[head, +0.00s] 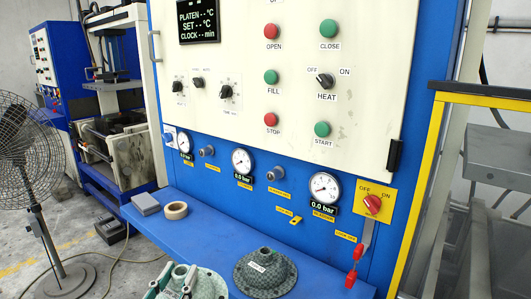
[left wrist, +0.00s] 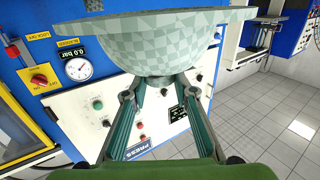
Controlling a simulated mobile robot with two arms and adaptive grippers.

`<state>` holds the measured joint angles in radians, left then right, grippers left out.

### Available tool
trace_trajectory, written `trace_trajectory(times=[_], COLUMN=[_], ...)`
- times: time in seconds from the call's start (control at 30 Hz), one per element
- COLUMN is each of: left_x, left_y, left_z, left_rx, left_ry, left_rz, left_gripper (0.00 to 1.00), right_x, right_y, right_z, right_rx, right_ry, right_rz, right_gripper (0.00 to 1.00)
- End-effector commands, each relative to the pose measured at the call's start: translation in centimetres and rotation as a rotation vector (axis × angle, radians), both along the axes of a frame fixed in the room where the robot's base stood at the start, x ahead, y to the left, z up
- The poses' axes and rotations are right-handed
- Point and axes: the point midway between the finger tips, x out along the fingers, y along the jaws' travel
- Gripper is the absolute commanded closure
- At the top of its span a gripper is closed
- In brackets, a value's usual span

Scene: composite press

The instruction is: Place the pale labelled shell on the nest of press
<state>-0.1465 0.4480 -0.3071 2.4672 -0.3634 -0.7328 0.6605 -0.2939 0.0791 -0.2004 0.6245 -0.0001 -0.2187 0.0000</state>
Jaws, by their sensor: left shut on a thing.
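The pale green checkered shell (left wrist: 160,40) fills the top of the left wrist view, its wide rim up and its narrow neck down between the fingers. My left gripper (left wrist: 157,92) is shut on that neck. In the head view the shell (head: 207,284) shows at the bottom edge with my left gripper (head: 178,282) on it, in front of the blue shelf. Its label cannot be made out. The press (head: 115,140) stands at the back left, an open frame with a dark lower part; I cannot make out its nest. My right gripper is not in view.
A darker labelled shell (head: 265,272) sits on the blue shelf (head: 215,232), right of my left gripper. A tape roll (head: 175,210) and a grey box (head: 145,204) lie further left. A control panel (head: 290,80) rises behind. A fan (head: 30,150) stands on the left floor.

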Motion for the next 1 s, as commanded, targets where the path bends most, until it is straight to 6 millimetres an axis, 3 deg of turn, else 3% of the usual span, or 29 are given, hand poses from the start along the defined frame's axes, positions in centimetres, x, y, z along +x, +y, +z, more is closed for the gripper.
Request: trace_trajectory(times=[0.3,0.5,0.83,0.9,1.0], left_x=[-3.4,-5.3,-5.8,-5.8,-5.8], left_y=[1.0,1.7,1.9,1.9,1.9], left_z=[-4.8,-6.9,-7.3,-7.3,-7.3], left_rx=[-0.006,-0.001,-0.001,0.0,0.001], left_ry=[0.008,0.003,-0.003,-0.004,-0.004], left_rz=[0.086,0.13,0.141,0.14,0.138], left_gripper=[1.0,1.0,1.0,1.0,1.0], right_x=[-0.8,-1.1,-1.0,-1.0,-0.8], right_y=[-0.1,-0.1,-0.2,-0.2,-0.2], right_z=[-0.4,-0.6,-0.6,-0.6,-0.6], right_rx=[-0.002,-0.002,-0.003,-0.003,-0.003], right_ry=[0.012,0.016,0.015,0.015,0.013], right_rz=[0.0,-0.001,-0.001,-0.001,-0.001], right_gripper=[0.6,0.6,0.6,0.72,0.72])
